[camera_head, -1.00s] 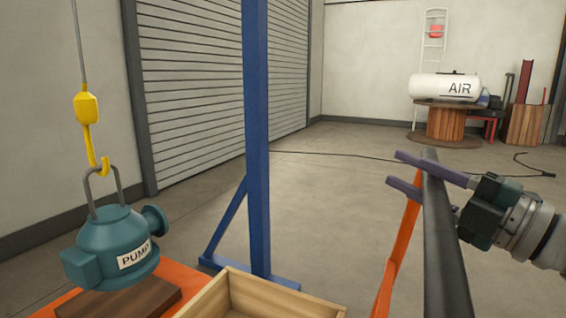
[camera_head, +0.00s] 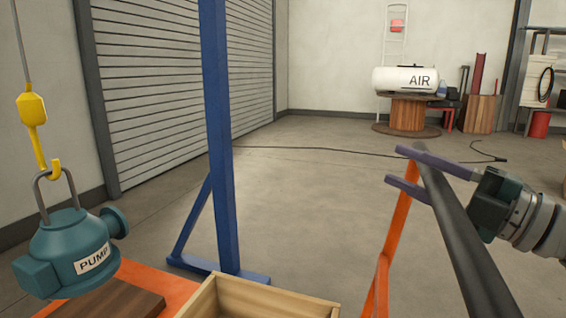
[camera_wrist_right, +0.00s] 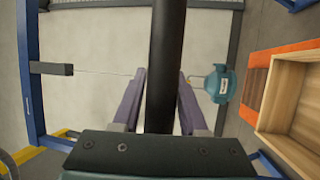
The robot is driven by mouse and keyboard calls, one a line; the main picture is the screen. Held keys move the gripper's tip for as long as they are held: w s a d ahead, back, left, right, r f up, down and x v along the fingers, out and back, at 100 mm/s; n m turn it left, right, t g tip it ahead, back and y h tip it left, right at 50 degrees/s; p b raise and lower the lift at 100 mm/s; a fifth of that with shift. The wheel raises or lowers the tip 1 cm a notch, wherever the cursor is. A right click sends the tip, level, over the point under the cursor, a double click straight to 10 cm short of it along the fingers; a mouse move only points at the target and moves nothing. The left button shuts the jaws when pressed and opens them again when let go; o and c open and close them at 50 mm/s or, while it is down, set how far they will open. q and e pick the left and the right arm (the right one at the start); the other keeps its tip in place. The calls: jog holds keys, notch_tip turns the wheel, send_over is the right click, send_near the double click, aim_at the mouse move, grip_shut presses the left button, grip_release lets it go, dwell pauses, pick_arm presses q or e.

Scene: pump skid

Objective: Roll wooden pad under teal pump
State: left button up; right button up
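The teal pump (camera_head: 70,252) hangs by its lifting loop from a yellow hook (camera_head: 54,169) at the left of the head view. The dark brown wooden pad (camera_head: 118,303) lies on an orange cart deck (camera_head: 158,280), below and to the right of the pump. The right wrist view shows a gap between the pump (camera_wrist_right: 221,84) and the pad (camera_wrist_right: 254,92). My right gripper (camera_head: 412,170) has its purple fingers closed around a black bar (camera_head: 468,245), one finger on each side. My left gripper is out of view.
An open wooden crate (camera_head: 205,303) sits beside the pad on the orange deck. An orange upright (camera_head: 390,255) stands by the black bar. A blue post (camera_head: 218,150) with splayed feet stands behind the cart. Open floor lies beyond; a thin cable crosses it.

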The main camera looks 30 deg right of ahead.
jog(key=shift+o, duration=1.4)
jog(key=v, duration=1)
